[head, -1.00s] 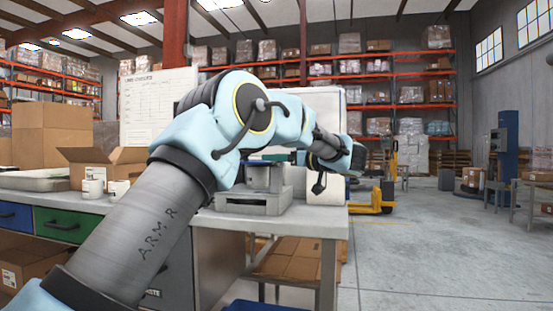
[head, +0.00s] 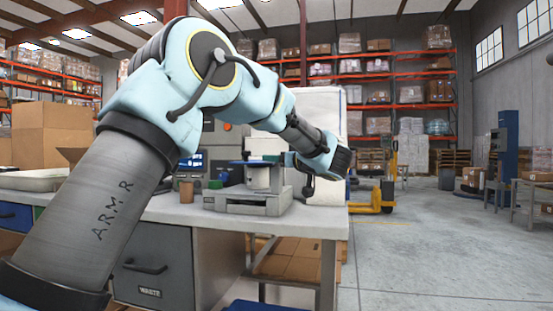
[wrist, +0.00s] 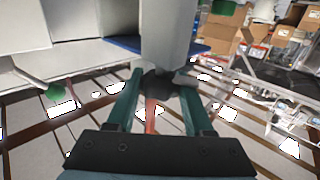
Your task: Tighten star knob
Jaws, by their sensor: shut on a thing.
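In the wrist view, my gripper (wrist: 158,82) has its two teal fingers on either side of a dark knob (wrist: 158,88), shut on it. The knob sits at the end of a pale grey post (wrist: 168,42); its lobes are mostly hidden between the fingers. In the head view, a grey weigher (head: 248,201) with a blue-edged top stands on the bench. My wrist (head: 325,160) is just right of it; the fingers and knob cannot be made out there.
The grey bench (head: 315,225) ends just right of the weigher. A brown cup (head: 187,191) and a lit display (head: 190,161) stand left of it. A green-tipped lever (wrist: 55,91) shows left of my gripper.

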